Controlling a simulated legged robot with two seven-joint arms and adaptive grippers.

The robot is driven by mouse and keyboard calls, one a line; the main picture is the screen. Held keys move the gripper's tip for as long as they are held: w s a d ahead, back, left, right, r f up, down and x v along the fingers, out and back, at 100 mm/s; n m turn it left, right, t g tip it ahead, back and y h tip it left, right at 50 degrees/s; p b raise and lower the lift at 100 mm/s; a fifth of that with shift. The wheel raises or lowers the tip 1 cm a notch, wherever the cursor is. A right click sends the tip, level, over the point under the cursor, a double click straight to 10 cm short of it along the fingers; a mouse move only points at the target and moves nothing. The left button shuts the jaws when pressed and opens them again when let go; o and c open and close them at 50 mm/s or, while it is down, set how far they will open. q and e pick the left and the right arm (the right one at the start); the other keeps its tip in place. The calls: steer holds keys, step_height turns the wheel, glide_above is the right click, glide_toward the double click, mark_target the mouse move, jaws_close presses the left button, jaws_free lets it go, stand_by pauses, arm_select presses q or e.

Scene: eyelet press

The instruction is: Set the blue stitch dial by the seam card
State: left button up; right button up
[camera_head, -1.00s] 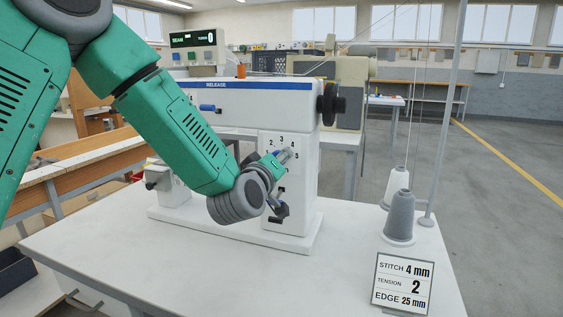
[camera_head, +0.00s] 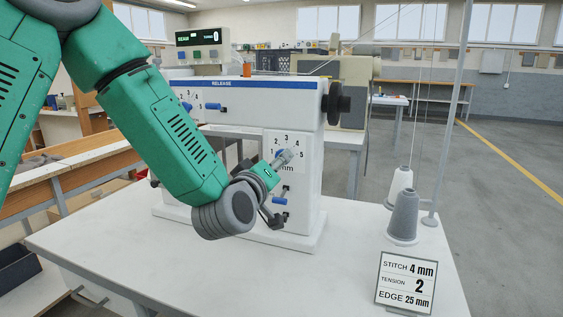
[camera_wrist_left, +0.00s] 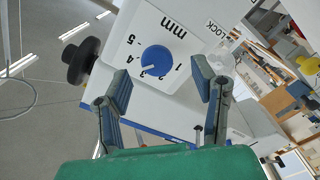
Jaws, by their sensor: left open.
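The blue stitch dial (camera_wrist_left: 155,60) sits on the white number plate of the sewing machine. Its white pointer line appears to aim near the 3 in the left wrist view. In the head view the dial (camera_head: 279,154) is mostly hidden behind my gripper. My left gripper (camera_head: 284,184) is open in front of the plate. In the wrist view its fingers (camera_wrist_left: 160,78) are spread, apart from the dial and holding nothing. The seam card (camera_head: 406,282) stands at the table's front right and reads stitch 4 mm, tension 2, edge 25 mm. My right gripper is out of view.
A black handwheel (camera_head: 338,103) is on the machine's right end. Thread cones (camera_head: 403,217) stand right of the machine. The white table (camera_head: 190,272) is clear in front.

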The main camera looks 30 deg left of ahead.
arm_select(q)
steer(key=v, duration=0.2)
steer(key=shift+s, duration=0.45)
steer(key=s+d+m+p, duration=0.2)
steer(key=s+m+p, duration=0.3)
steer(key=m+p, duration=0.65)
steer(key=w+a+p, duration=0.1)
steer(key=w, duration=0.3)
steer(key=w+a+n+p, duration=0.1)
steer(key=w, duration=0.3)
steer(key=w+a+n+p, duration=0.1)
steer(key=w, duration=0.3)
steer(key=shift+w+a+r+n+p, duration=0.25)
steer(key=shift+r+p, duration=0.1)
jaws_close()
